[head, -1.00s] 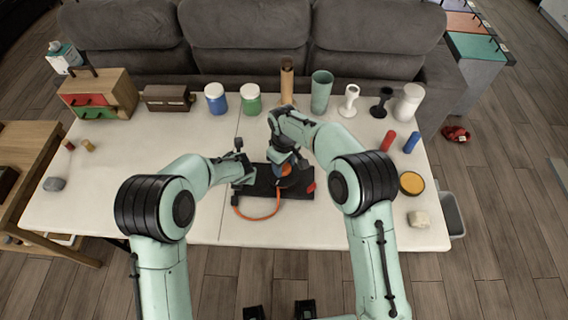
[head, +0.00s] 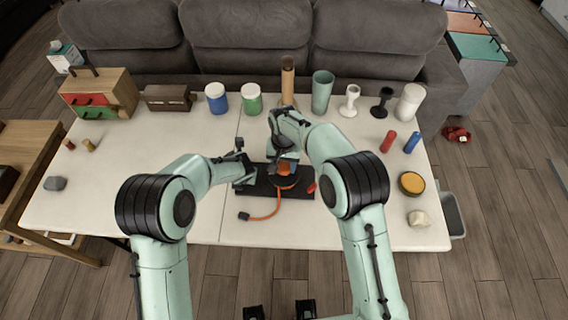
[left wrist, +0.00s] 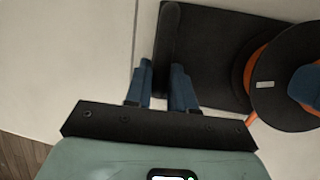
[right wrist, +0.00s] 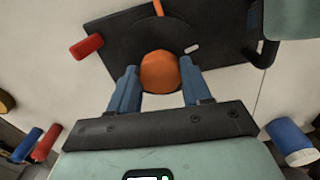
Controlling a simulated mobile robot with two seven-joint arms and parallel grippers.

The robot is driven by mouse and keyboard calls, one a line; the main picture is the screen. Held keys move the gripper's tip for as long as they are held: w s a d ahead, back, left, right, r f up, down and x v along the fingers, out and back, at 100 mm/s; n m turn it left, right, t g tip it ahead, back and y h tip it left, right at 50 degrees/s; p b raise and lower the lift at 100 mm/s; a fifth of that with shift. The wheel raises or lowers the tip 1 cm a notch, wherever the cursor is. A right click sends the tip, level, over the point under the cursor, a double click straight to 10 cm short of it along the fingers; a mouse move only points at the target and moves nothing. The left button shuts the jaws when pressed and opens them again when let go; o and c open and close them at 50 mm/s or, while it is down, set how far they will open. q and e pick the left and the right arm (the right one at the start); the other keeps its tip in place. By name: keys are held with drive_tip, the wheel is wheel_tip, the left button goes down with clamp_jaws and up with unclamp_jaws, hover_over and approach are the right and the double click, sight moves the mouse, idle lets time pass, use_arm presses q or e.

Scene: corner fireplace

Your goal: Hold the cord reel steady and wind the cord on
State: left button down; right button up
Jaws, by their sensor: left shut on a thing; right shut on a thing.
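The cord reel has a black base plate (head: 265,186) on the white table and a round black disc (left wrist: 285,112) on it. An orange knob (right wrist: 159,72) stands on the disc. Orange cord shows under the disc's edge (left wrist: 253,72), and its free part (head: 266,217) curves over the table to a dark end piece (head: 244,216). My left gripper (left wrist: 166,88) is shut on the upright black grip (left wrist: 168,45) at the base's left end. My right gripper (right wrist: 159,88) is shut on the orange knob from above. A red piece (right wrist: 88,45) sits at the base's other end.
Jars (head: 217,98), a green cup (head: 322,90) and a wooden box (head: 100,92) line the table's back. Red and blue cylinders (head: 411,142), an orange-topped round tin (head: 411,183) and a stone (head: 419,218) are at right. Table left of the reel is mostly clear.

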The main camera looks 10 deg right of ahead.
drive_tip(key=m, duration=0.6)
drive_tip(key=shift+w+a+r+m, duration=0.1)
drive_tip(key=shift+a+r+m, duration=0.05)
drive_tip(key=shift+m, duration=0.15)
idle(0.5)
drive_tip(key=o, duration=1.1)
drive_tip(key=shift+c, duration=0.2)
wheel_tip(320, 180, up, 12)
